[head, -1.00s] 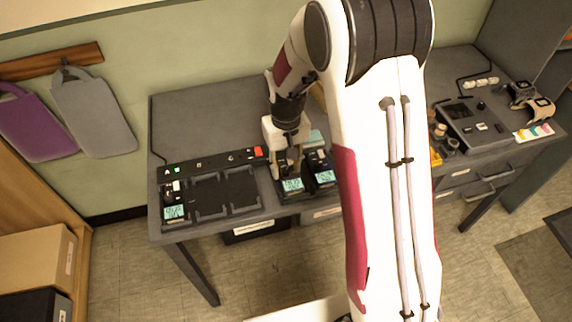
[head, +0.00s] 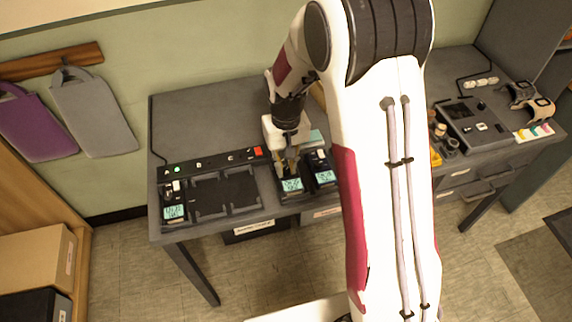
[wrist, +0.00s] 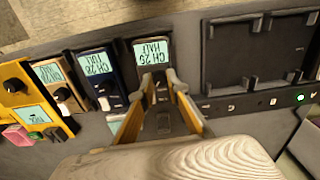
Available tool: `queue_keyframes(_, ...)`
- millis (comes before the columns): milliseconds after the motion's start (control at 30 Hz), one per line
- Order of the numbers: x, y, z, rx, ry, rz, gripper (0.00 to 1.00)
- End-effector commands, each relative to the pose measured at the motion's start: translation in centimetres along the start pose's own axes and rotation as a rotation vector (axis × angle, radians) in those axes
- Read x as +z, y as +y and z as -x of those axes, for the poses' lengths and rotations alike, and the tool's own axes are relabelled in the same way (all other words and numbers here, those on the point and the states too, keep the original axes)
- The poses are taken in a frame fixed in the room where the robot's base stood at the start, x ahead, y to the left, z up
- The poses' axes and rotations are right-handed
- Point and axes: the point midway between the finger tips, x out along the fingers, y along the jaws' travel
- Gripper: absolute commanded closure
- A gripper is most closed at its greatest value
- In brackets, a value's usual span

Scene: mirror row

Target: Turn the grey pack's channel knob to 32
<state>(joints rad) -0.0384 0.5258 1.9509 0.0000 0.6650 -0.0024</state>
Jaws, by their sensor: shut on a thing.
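The dark grey pack (head: 290,186) lies on the desk under my gripper, with its lit screen towards the desk's front edge. In the wrist view the grey pack's screen (wrist: 152,51) appears upside down and seems to read CH 26, with a smaller word beside it. My gripper (wrist: 159,84) is shut at the pack's knob end, its two fingertips just beside the screen. The knob between the fingertips is mostly hidden. From the head view my gripper (head: 288,167) points down onto the pack.
A blue pack (wrist: 97,68) stands close beside the grey one, with tan (wrist: 58,84) and yellow (wrist: 16,87) packs beyond. A charger tray (head: 228,192) has empty bays and another pack (head: 173,205) at its left end. A control box (head: 473,122) sits on the right desk.

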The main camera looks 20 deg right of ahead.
Motion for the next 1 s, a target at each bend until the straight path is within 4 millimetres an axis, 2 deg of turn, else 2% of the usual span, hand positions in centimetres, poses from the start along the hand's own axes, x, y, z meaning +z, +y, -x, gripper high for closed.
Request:
queue_keyframes(467, -0.02, 0.00, 0.03, 0.000, 0.001, -0.093, 1.00)
queue_keyframes(1000, -0.02, 0.00, 0.03, 0.000, 0.001, -0.496, 1.00)
